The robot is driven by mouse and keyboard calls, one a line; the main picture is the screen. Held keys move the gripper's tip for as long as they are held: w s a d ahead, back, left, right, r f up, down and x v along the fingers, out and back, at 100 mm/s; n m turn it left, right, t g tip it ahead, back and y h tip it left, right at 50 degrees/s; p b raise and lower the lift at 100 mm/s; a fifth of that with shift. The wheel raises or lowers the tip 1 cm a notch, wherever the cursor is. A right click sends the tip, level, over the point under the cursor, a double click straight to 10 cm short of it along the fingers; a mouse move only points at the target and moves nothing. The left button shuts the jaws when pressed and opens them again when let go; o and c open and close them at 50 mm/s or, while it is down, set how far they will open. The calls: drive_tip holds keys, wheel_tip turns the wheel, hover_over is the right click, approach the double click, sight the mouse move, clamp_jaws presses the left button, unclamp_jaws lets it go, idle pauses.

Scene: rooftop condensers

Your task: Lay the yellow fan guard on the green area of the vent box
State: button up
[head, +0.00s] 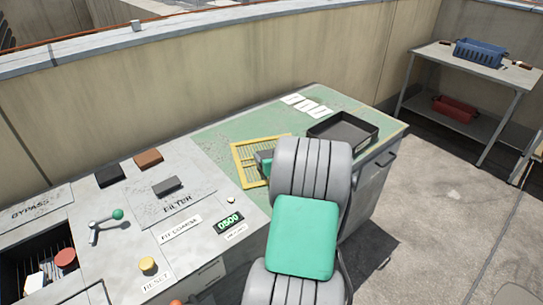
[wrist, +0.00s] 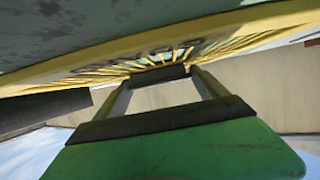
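The yellow fan guard (head: 256,156), a slatted frame, is over the green area (head: 216,141) of the vent box, in the middle of the head view. It looks flat on or very close to that surface; I cannot tell whether it touches. My arm hides its right part. In the wrist view the guard's yellow rim and slats (wrist: 100,66) fill the upper part, right beside my gripper (wrist: 160,90). My gripper is at the guard's right side, mostly hidden in the head view. Whether its fingers are closed on the guard is not clear.
A black tray (head: 343,131) and white cards (head: 307,104) lie on the green area, right of the guard. Left are a grey panel with a dark handle (head: 167,186), black and brown blocks, and a green-knobbed lever (head: 106,224). A side table (head: 473,71) stands at the far right.

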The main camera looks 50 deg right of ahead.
drive_tip(key=o, duration=0.3)
drive_tip(key=shift+r, duration=0.1)
